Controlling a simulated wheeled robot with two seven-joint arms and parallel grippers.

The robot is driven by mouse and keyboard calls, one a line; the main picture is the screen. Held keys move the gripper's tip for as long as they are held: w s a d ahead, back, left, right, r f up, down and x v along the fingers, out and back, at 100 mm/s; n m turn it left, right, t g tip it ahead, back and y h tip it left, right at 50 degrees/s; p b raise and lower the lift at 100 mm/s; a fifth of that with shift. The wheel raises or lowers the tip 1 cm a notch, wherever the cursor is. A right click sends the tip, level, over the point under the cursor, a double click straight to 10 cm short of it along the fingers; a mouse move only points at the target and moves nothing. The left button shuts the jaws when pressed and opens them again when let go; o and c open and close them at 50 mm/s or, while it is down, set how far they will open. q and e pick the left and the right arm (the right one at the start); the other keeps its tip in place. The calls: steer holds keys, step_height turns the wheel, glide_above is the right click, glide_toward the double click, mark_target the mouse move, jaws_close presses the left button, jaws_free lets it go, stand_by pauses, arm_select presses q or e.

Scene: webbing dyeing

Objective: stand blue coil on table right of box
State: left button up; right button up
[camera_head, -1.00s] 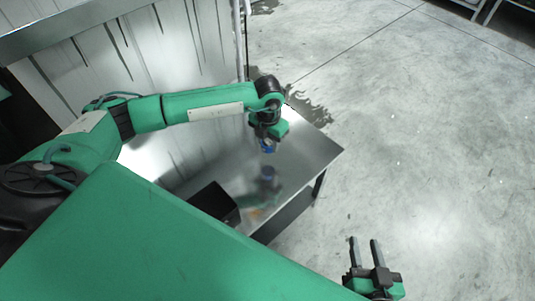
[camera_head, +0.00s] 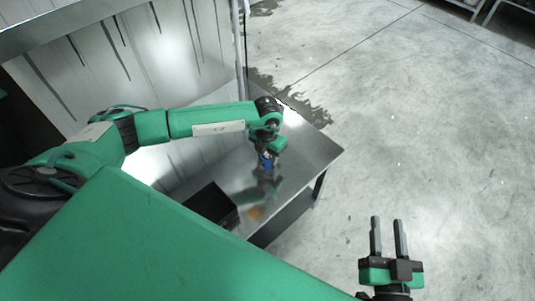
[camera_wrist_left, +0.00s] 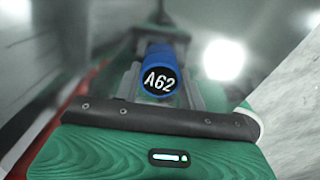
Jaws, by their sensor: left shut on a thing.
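The blue coil (camera_head: 265,161) is held in my left gripper (camera_head: 267,158), low over the metal table (camera_head: 312,150), to the right of the dark box (camera_head: 211,203). In the left wrist view the blue coil (camera_wrist_left: 160,68) sits between the two fingers, its round black end marked A62 facing the camera. Whether its lower end touches the table is hard to tell. My right gripper (camera_head: 389,236) is empty, with its two fingers apart, over the floor beyond the table's front right.
The table's right edge and corner lie close to the left gripper. A streaked wall panel (camera_head: 130,60) stands behind the table. Bare concrete floor (camera_head: 430,130) fills the right side. The table surface right of the coil is clear.

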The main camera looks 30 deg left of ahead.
arm_select(q)
steer(key=o, duration=1)
steer(key=shift+c, duration=0.2)
